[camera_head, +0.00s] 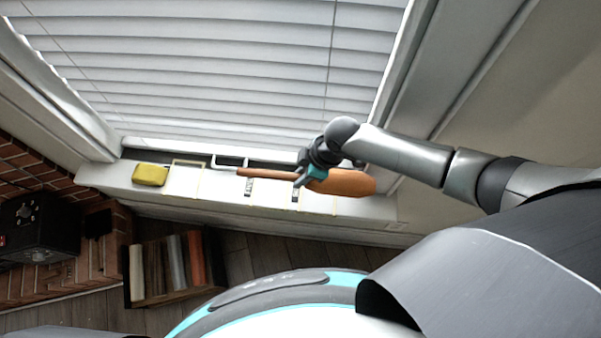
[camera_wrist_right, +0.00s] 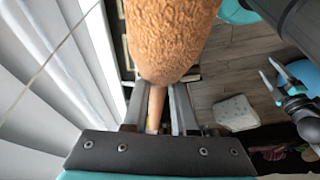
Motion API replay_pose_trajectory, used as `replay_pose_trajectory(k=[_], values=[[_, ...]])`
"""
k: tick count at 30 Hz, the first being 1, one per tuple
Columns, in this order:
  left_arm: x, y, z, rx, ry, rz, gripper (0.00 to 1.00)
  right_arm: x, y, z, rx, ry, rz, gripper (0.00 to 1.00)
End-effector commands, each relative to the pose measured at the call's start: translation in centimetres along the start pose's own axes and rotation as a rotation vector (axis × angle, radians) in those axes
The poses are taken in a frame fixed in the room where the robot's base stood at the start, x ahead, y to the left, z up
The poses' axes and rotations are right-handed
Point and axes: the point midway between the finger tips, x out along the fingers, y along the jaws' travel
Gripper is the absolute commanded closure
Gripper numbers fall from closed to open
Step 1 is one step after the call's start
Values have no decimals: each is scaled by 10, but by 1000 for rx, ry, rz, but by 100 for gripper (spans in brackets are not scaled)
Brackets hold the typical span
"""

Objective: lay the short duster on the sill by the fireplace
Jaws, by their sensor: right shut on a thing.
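The short duster (camera_head: 345,182) has a fuzzy orange-brown head and a thin brown handle that points left in the head view. My right gripper (camera_head: 308,177) is shut on its handle, close to the head. In the head view the duster overlaps the white window sill (camera_head: 218,186); I cannot tell whether it touches it. In the right wrist view the duster head (camera_wrist_right: 168,40) fills the top middle, and its handle runs between the fingers of my right gripper (camera_wrist_right: 158,110).
A yellow sponge (camera_head: 150,174) lies at the sill's left end. Pale outlined frames and small dark labels mark the sill. White blinds (camera_head: 220,70) hang behind it. A brick fireplace with a black stove (camera_head: 38,228) stands at left. A box of books or logs (camera_head: 168,268) is on the floor.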

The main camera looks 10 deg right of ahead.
Motion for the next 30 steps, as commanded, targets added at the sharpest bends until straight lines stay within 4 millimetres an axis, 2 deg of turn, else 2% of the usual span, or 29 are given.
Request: replay_pose_trajectory(k=[2,30], values=[[-4,0,0,0,-1,1,38,-3,0,0,4,-5,-4,100],[74,2,7,-1,-1,0,38,85,0,33,3,-4,-5,100]])
